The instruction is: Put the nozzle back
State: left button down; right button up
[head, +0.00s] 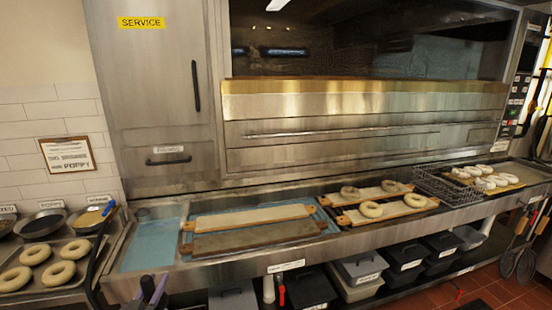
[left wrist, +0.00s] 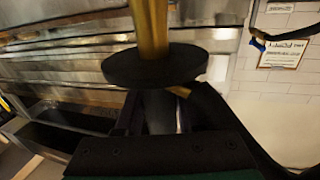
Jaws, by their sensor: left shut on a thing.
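My left gripper (head: 154,289) shows at the bottom edge of the head view, in front of the counter. In the left wrist view my left gripper (left wrist: 160,112) is shut on a brass-coloured tube (left wrist: 150,28) with a black round collar (left wrist: 155,66), which appears to be the nozzle. The tube stands out beyond the collar; its far end is cut off by the picture edge. In the head view the held part is hidden or too small to tell. A black hose with a blue tip (head: 109,208) rises at the left of the counter. My right gripper is not in view.
The steel counter holds a blue wet patch (head: 148,244), two boards (head: 255,238) on a blue tray, boards with bagels (head: 370,210) and a wire basket (head: 447,187). A bagel tray (head: 45,290) is at left. Bins (head: 360,268) stand below.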

pick_arm(q)
jog(key=s+d+f+m+h, duration=0.1)
jog(key=s+d+f, duration=0.2)
jog(key=s+d, duration=0.15)
jog(key=s+d+f+h, duration=0.1)
jog(key=s+d+f, duration=0.25)
jog(key=d, duration=0.25)
jog(key=s+d+r, duration=0.1)
jog(key=s+d, duration=0.1)
jog(key=s, duration=0.4)
jog(key=s+d+r+y+b, duration=0.1)
jog(key=s+d, duration=0.2)
jog(key=s, duration=0.3)
jog(key=shift+s+d+n+y+b, duration=0.3)
jog(key=shift+d+n, duration=0.05)
jog(key=shift+n, duration=0.05)
jog(key=shift+w, duration=0.15)
